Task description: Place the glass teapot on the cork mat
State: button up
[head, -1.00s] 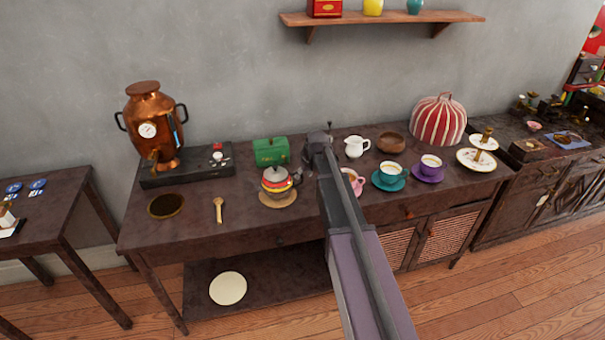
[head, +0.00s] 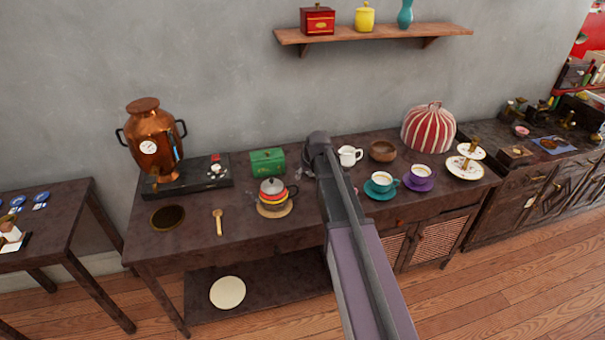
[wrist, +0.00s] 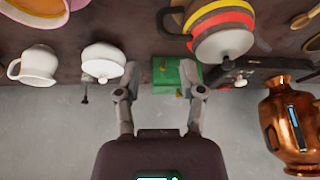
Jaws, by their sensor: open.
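A round teapot (head: 271,189) with a grey lid and red, yellow and dark bands stands upright on a round tan mat (head: 286,211), which looks like the cork mat. I cannot tell whether this teapot is glass; no plainly see-through teapot shows. The banded teapot (wrist: 222,38) also shows in the wrist view, upper right of my gripper. My gripper (wrist: 159,94) is open with nothing between its fingers. The green box (wrist: 172,76) shows beyond the fingers. In the head view my arm hides the gripper and part of the tabletop.
In the wrist view a white lidded pot (wrist: 103,63) and white jug (wrist: 38,66) stand left of the teapot. Teal (head: 381,183) and purple (head: 419,176) cups stand right of my arm.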

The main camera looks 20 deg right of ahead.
jog(key=shift+s+r, duration=0.15)
jog(key=shift+r, duration=0.2)
dwell(0.5)
jog(key=s+a+m+g, duration=0.1)
jog(key=s+a+g, duration=0.1)
jog(key=s, duration=1)
jog(key=s+a+f+m+g+h, duration=0.1)
jog(key=s+a, duration=0.4)
jog(key=s, duration=0.8)
jog(key=shift+s+f+g, duration=0.2)
jog(key=shift+f+g, duration=0.05)
jog(key=shift+g, duration=0.45)
jog(key=shift+a, duration=0.1)
jog(key=shift+r, duration=0.1)
jog(key=shift+r+p, duration=0.45)
jog(key=shift+p, duration=0.25)
